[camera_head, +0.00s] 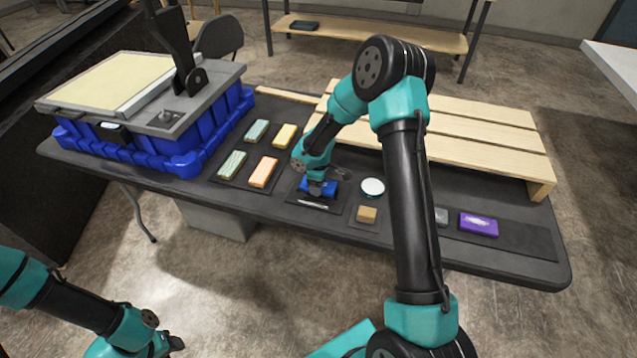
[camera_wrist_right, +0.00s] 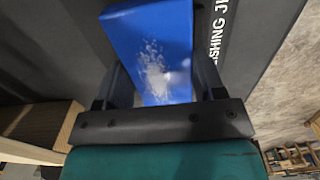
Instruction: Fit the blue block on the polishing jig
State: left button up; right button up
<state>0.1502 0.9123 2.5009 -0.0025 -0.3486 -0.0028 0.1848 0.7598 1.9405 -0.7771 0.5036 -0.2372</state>
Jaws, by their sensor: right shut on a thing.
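The blue block (camera_head: 323,186) is between the fingers of my right gripper (camera_head: 316,189), which is shut on it. In the right wrist view the block (camera_wrist_right: 150,35) has a white scuffed patch and sits between both fingers. The polishing jig (camera_head: 299,202) is a dark plate with a white printed label on the table. The block is over the jig, beside the lettering (camera_wrist_right: 218,35); I cannot tell whether it touches the plate. My left gripper (camera_head: 172,344) is at the bottom left, away from the table; its jaws are too small to read.
Green, yellow and orange blocks (camera_head: 262,172) lie left of the jig. A white round disc (camera_head: 372,187) and a tan block (camera_head: 366,214) are on its right, with a purple box (camera_head: 478,224) farther right. A slatted wooden rack (camera_head: 480,150) stands behind; a blue crate (camera_head: 185,160) is at left.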

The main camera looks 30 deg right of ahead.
jog(key=shift+f, duration=0.65)
dwell(0.8)
jog(key=o, duration=1.1)
notch_tip(320, 180, up, 18)
jog(key=shift+f, duration=0.25)
dwell(0.6)
